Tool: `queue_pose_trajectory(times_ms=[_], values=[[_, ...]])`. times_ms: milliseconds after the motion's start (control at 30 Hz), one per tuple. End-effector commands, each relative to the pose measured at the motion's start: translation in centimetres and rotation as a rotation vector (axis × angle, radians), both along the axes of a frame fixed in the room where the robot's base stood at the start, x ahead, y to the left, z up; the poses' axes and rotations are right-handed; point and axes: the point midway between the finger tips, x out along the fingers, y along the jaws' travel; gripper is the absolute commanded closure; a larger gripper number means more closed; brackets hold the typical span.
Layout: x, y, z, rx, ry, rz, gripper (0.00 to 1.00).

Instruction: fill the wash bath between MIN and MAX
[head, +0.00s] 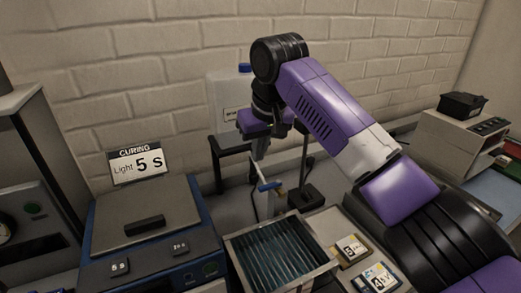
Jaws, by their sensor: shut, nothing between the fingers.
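The likely wash bath is an open metal-rimmed tank (229,245) at the lower middle, with dark bluish ribbed contents inside. I cannot make out MIN or MAX marks or a liquid level. A white container (222,97) with a blue cap and a small label stands on a black stand against the wall. Below it is a small pale upright fitting with a blue-and-white lever (269,186), behind the tank. My gripper (259,155) points down above this lever, shut and empty. I cannot tell whether it touches the lever.
A blue curing unit (146,222) with a "Light 5 s" sign (138,164) stands left of the tank. Labelled cards (350,249) lie right of the tank. A beige box (447,143) with a black tray on top is at the far right. My arm covers the right middle.

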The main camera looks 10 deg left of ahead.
Motion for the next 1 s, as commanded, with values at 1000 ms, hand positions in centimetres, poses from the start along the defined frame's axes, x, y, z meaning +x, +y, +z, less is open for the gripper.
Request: queue_pose_trajectory(times_ms=[1000], values=[[-1.3, -0.8, -6.5, -0.001, 0.0, 0.002, 1.0]])
